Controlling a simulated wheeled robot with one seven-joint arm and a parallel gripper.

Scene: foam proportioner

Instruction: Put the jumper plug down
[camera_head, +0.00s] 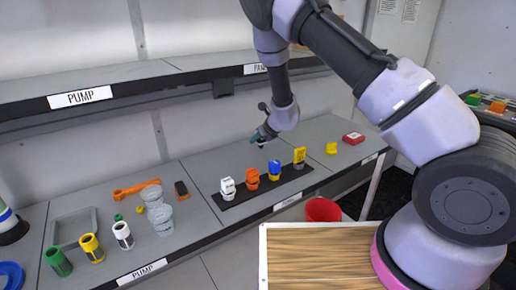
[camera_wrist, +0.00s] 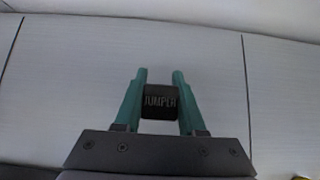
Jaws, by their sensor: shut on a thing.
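The jumper plug (camera_wrist: 160,101) is a small dark block with the word JUMPER on it. It shows in the wrist view between the two green fingers of my gripper (camera_wrist: 158,88), which is shut on it. Below it in that view is the pale grey shelf top (camera_wrist: 70,75); I cannot tell the exact gap. In the head view my gripper (camera_head: 257,138) is over the back of the lower shelf, behind the row of coloured plugs. The jumper plug is too small to make out there.
A black strip holds white (camera_head: 228,188), orange (camera_head: 253,178), blue (camera_head: 274,169) and yellow (camera_head: 299,157) pieces. A yellow piece (camera_head: 331,148) and a red box (camera_head: 353,138) stand to the right. The upper shelf (camera_head: 130,88) overhangs the back.

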